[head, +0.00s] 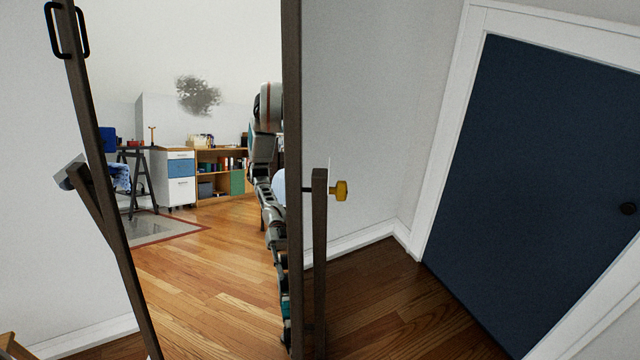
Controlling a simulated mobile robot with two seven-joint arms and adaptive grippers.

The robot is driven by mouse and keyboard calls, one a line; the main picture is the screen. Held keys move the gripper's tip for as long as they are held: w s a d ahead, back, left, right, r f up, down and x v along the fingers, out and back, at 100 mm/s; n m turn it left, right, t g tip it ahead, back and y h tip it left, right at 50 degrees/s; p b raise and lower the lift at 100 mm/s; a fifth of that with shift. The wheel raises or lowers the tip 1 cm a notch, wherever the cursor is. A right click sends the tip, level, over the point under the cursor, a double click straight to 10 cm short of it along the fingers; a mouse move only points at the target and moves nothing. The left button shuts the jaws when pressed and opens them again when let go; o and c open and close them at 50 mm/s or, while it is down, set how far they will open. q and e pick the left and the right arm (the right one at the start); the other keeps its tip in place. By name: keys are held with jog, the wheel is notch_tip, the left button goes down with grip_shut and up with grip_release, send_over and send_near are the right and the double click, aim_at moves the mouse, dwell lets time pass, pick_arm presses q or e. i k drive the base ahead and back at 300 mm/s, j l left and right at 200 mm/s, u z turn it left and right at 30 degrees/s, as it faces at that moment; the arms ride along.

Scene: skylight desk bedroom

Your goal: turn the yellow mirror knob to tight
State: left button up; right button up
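The yellow mirror knob (340,190) sticks out to the right of a short dark wooden post (319,250), beside the right edge of the mirror. It looks faceted, and I see no tight or loose marking on it. The tall mirror (190,260) has a dark wooden frame (292,120) and leans slightly in the picture. Its glass reflects a room and part of my own body near the right edge. Neither of my grippers shows directly in the head view, and I cannot make one out clearly in the reflection. Nothing is seen touching the knob.
The dark wooden floor (370,300) between mirror and door is clear. A black loop handle (84,32) shows at the mirror's upper left. A wooden piece (12,347) shows at lower left.

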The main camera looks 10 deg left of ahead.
aim_at(340, 191)
jog(key=i+l+u, duration=0.15)
jog(key=l+u, duration=0.55)
jog(key=i+l+u, duration=0.1)
jog(key=i+l, duration=0.15)
jog(key=i, duration=0.2)
jog(key=j+z, duration=0.1)
jog(key=j, duration=0.1)
